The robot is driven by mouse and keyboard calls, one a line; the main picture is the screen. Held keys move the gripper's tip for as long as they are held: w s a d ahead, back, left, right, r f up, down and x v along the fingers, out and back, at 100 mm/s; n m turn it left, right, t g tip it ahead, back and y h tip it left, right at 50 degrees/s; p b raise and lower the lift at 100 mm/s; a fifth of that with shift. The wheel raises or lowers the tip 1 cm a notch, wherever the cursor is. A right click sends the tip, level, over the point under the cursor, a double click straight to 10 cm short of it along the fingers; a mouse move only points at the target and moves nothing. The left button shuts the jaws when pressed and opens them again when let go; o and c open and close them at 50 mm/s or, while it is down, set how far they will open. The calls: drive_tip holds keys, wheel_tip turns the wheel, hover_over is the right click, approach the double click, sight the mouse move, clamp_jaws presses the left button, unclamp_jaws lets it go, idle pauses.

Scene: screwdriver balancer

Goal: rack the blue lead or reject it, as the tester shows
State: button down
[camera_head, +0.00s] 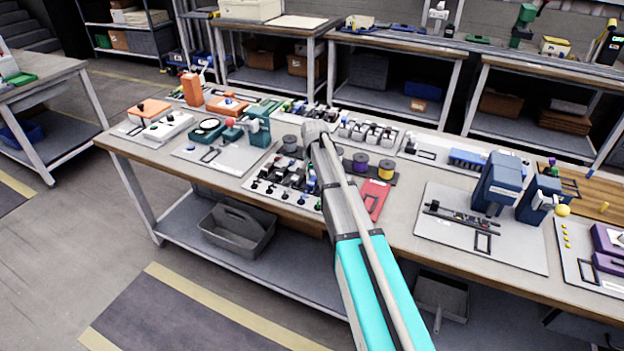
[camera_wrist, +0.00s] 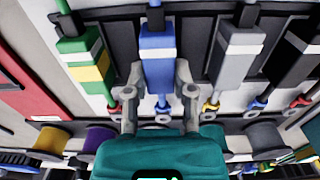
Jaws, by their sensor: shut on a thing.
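The blue lead (camera_wrist: 157,52) has a blue body with a white band and a blue cable. In the wrist view my gripper (camera_wrist: 158,78) has one finger on each side of it and is shut on it. The lead lines up with a dark slotted holder (camera_wrist: 205,60); I cannot tell whether it is seated there or lifted clear. A green lead with yellow and white bands (camera_wrist: 88,62), a grey lead (camera_wrist: 238,55) and a black lead (camera_wrist: 293,58) stand beside it. In the head view my arm hides the gripper, and I cannot make out a tester reading.
A red tray (camera_head: 376,197) lies right of my arm, also in the wrist view (camera_wrist: 25,88). A yellow spool (camera_head: 386,168) and purple spool (camera_head: 360,161) stand behind it. A blue machine (camera_head: 497,182) is farther right. A grey tote (camera_head: 237,228) sits on the lower shelf.

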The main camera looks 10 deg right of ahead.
drive_tip(key=shift+c, duration=1.9)
unclamp_jaws()
drive_tip(key=shift+r, duration=0.15)
